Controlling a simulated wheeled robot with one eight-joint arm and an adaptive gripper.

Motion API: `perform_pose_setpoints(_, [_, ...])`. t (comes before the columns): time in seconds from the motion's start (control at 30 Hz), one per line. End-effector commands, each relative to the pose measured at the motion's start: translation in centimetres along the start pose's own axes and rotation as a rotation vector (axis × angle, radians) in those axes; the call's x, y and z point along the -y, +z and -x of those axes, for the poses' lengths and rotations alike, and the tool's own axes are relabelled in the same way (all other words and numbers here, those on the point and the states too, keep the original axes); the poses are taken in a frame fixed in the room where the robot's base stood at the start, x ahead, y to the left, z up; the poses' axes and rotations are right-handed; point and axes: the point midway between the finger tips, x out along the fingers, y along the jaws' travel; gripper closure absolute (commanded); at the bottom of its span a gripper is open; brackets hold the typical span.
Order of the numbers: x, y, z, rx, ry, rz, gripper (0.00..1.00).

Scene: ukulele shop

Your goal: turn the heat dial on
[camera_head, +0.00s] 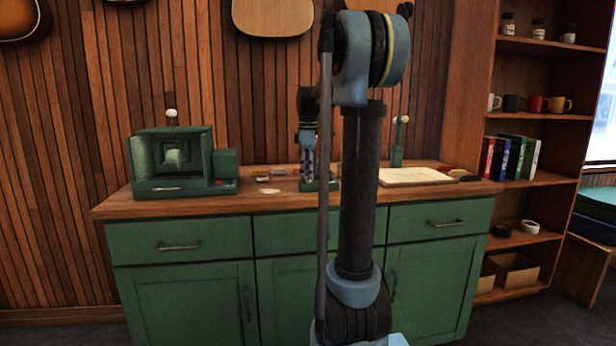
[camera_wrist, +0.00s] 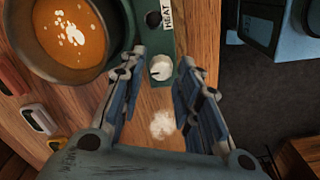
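In the wrist view a round white dial (camera_wrist: 160,67) sits on a green panel (camera_wrist: 161,43). A label reading HEAT (camera_wrist: 167,13) and a small black knob (camera_wrist: 153,18) are farther up the panel. My gripper (camera_wrist: 165,60) is open, with its two blue-grey fingers on either side of the dial, apart from it in the picture. Which of the two controls the label belongs to is unclear. In the head view my gripper (camera_head: 308,155) points down over the counter, and the dial cannot be made out.
A pot of orange-brown liquid (camera_wrist: 70,38) stands left of the panel in the wrist view. On the wooden counter (camera_head: 240,205) are a green box-shaped machine (camera_head: 143,160) at left and a pale board (camera_head: 415,176) at right. A shelf (camera_head: 545,116) stands at far right.

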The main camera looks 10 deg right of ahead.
Motion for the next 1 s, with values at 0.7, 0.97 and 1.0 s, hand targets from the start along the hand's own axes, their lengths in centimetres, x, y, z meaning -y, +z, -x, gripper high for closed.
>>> perform_pose_setpoints(0.7, [0.00,-0.01,-1.20,0.000,0.001,0.000,1.00])
perform_pose_setpoints(0.97, [-0.04,-0.01,-1.18,0.000,0.001,-0.026,1.00])
perform_pose_setpoints(1.0, [-0.05,-0.01,-1.18,0.000,0.002,-0.039,1.00])
